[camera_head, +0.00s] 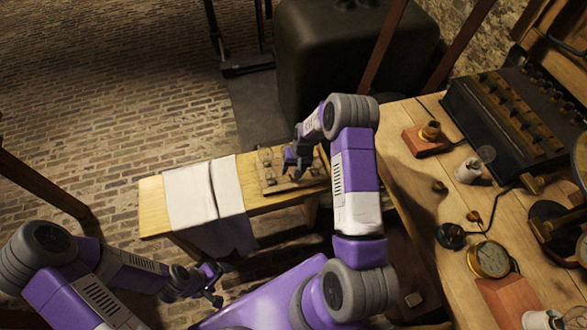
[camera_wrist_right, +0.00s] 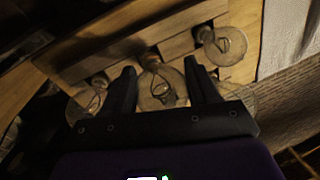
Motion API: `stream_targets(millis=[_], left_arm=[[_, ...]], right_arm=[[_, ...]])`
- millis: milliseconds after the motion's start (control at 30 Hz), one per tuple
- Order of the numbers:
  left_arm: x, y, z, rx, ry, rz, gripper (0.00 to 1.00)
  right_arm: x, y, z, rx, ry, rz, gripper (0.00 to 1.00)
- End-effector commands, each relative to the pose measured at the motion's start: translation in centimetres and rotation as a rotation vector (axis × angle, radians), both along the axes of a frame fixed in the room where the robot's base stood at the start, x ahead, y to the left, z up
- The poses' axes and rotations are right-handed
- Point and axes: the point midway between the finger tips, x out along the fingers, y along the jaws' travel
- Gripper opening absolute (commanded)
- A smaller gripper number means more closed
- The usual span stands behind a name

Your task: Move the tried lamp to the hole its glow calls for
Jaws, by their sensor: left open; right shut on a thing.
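A wooden board (camera_head: 312,178) holding several clear glass lamps lies on the narrow bench. My right gripper (camera_head: 291,160) is over this board. In the right wrist view my right gripper (camera_wrist_right: 163,88) is shut on a clear glass lamp (camera_wrist_right: 158,86), which shows no glow. I cannot tell whether its base sits in a hole or is clear of the board. Other unlit lamps stand at the upper right (camera_wrist_right: 222,44) and at the left (camera_wrist_right: 90,98) in that view. My left gripper (camera_head: 213,288) is open and empty, low at the front left, away from the lamps.
A white cloth (camera_head: 190,195) drapes over the narrow bench (camera_head: 152,205). The workbench at right carries a brass socket on a wooden block (camera_head: 427,140), a white jar (camera_head: 468,171), a round gauge (camera_head: 488,258) and a black case (camera_head: 505,115). A dark tank (camera_head: 345,60) stands behind.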

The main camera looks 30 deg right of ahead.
Motion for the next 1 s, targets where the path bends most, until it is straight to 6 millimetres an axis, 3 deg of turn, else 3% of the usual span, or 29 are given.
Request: stream_targets(millis=[700,733,900,1000], left_arm=[[0.0,0.0,-0.94,0.0,0.0,0.0,0.86],[0.0,0.0,-0.94,0.0,0.0,0.0,0.86],[0.0,0.0,-0.94,0.0,0.0,0.0,0.86],[0.0,0.0,-0.94,0.0,0.0,0.0,0.86]], right_arm=[[0.01,-0.01,-1.05,0.0,0.0,0.0,0.22],[0.01,-0.01,-1.05,0.0,0.0,0.0,0.62],[0.0,0.01,-1.05,0.0,0.0,0.0,0.88],[0.0,0.01,-1.05,0.0,0.0,0.0,0.89]])
